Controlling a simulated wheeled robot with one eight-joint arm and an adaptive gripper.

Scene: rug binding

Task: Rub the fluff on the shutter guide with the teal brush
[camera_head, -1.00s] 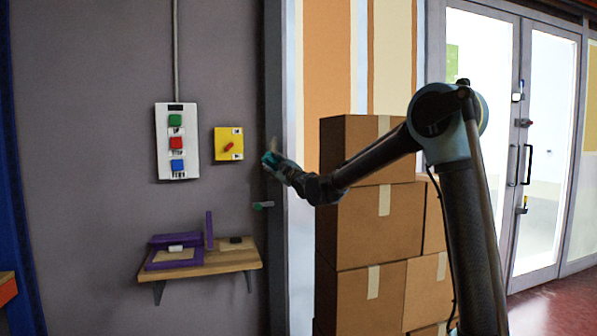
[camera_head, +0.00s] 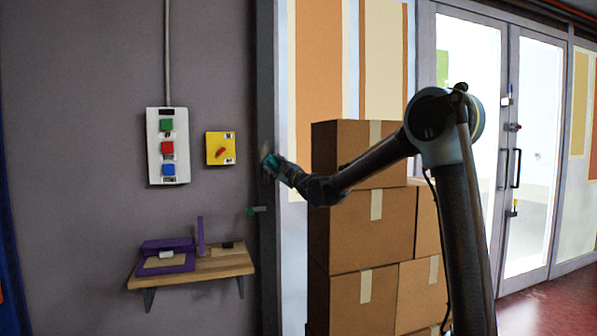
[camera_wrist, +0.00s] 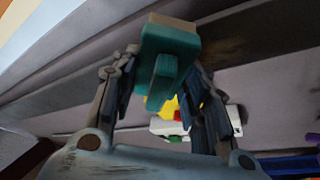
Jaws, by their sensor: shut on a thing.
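The teal brush (camera_wrist: 165,62) is held between the two fingers of my gripper (camera_wrist: 168,75), with its pale bristle side turned toward the shutter guide. In the head view my gripper (camera_head: 280,168) and the brush are small, in front of the guide. The shutter guide (camera_head: 268,70) is a tall dark grey upright channel at the wall's right edge; it crosses the wrist view as a slanted grey strip (camera_wrist: 60,95). A brownish dark smear (camera_wrist: 235,50) shows on it beside the brush; I cannot tell whether it is the fluff. Whether the bristles touch is unclear.
A button box (camera_head: 168,145) and a yellow switch (camera_head: 220,148) are on the wall left of the guide. A wooden shelf (camera_head: 215,267) holds purple items. Stacked cardboard boxes (camera_head: 360,230) stand close under my arm.

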